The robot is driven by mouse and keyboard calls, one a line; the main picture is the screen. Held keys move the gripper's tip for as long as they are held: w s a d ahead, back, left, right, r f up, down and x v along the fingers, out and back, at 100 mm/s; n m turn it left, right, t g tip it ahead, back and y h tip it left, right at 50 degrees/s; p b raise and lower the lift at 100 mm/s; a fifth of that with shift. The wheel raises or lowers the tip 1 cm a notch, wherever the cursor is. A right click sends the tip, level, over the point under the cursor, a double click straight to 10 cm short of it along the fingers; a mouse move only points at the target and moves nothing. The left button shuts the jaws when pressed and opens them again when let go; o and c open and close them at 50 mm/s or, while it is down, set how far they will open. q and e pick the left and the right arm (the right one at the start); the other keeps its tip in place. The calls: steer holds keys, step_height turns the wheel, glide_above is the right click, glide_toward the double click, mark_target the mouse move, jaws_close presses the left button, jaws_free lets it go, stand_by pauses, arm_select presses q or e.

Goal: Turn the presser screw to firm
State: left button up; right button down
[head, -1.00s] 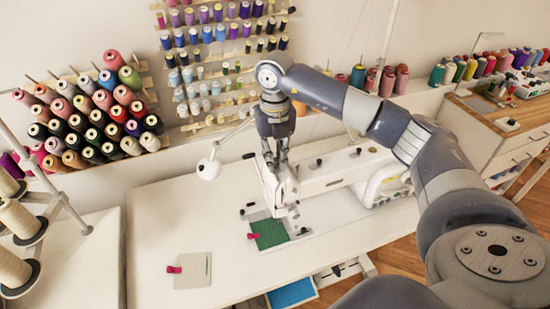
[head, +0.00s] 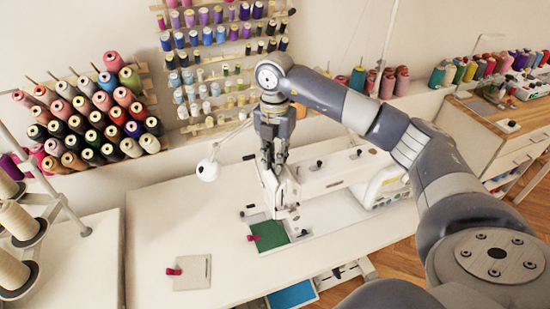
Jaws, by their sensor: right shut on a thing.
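The white sewing machine (head: 335,174) stands on the white table, its head toward the left. My right gripper (head: 274,168) points down at the top of the machine's head (head: 280,190), where the presser screw sits. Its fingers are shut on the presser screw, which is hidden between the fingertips. The screw's setting cannot be read at this size. A green cloth (head: 268,235) lies under the needle area with a red clip on it. My left gripper is not in view.
A beige cloth square (head: 192,272) with a red clip lies on the white table (head: 150,225). A small white lamp (head: 207,171) stands close to the left of my right gripper. Thread racks (head: 92,115) line the wall.

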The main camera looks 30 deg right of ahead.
steer(key=shift+w+r, duration=0.1)
steer(key=shift+r, duration=0.05)
stand_by(0.3)
steer(key=c, duration=1.5)
jaws_free()
step_height(320, 180, up, 12)
steer(key=shift+f, duration=0.1)
